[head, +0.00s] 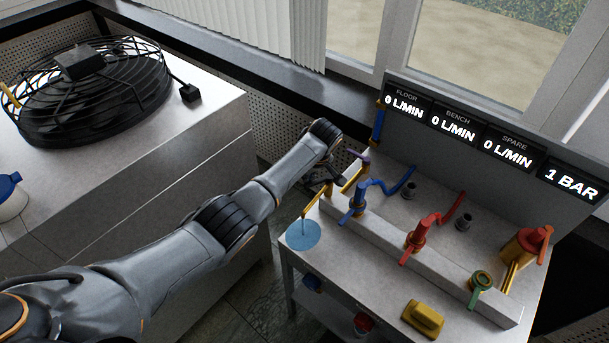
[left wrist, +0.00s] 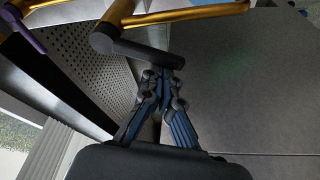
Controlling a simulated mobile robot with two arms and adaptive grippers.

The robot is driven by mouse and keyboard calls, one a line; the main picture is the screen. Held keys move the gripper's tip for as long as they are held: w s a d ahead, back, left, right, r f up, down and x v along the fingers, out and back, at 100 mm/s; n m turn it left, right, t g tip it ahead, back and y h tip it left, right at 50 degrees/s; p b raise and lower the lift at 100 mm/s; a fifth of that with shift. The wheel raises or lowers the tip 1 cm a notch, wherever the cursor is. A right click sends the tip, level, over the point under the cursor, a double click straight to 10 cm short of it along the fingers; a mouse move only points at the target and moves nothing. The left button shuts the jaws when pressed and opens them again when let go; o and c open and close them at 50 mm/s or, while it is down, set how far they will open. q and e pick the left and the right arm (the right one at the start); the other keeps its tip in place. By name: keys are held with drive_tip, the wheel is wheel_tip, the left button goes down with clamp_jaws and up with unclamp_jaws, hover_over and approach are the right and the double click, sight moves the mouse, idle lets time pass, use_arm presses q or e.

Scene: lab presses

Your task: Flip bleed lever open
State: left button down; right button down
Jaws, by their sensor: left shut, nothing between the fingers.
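In the left wrist view, a short dark lever-like bar (left wrist: 145,53) sticks out from the end of a brass pipe (left wrist: 185,15). I cannot tell for sure whether it is the bleed lever. My left gripper (left wrist: 163,78) is shut and empty, its fingertips right by the bar; whether they touch is unclear. A purple lever (left wrist: 24,27) is at the upper left of that view. In the head view, my left gripper (head: 338,177) is at the bench's left end, beside the brass pipe (head: 355,178) and below the purple lever (head: 358,155). My right gripper is not in view.
The bench (head: 385,290) carries a blue valve (head: 359,197), a red valve (head: 419,236) and a green valve (head: 480,283). A yellow object (head: 423,318) lies in front. Displays read 0 L/MIN and 1 BAR (head: 571,184). A cabinet with a fan (head: 85,95) stands left.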

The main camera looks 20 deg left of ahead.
use_arm(q)
drive_tip(key=shift+s+d+n, duration=0.35)
drive_tip(key=shift+s+n, duration=0.05)
drive_tip(key=shift+n, duration=0.4)
drive_tip(key=shift+r, duration=0.1)
drive_tip(key=shift+w+a+f+b, duration=0.1)
drive_tip(key=shift+w+f+b, duration=0.1)
drive_tip(key=shift+b, duration=0.1)
drive_tip(key=shift+w, duration=0.1)
drive_tip(key=shift+w+d+b, duration=0.25)
drive_tip(key=shift+d+b, duration=0.15)
drive_tip(key=shift+b, duration=0.45)
drive_tip(key=shift+w+d+r, duration=0.1)
drive_tip(key=shift+w, duration=0.1)
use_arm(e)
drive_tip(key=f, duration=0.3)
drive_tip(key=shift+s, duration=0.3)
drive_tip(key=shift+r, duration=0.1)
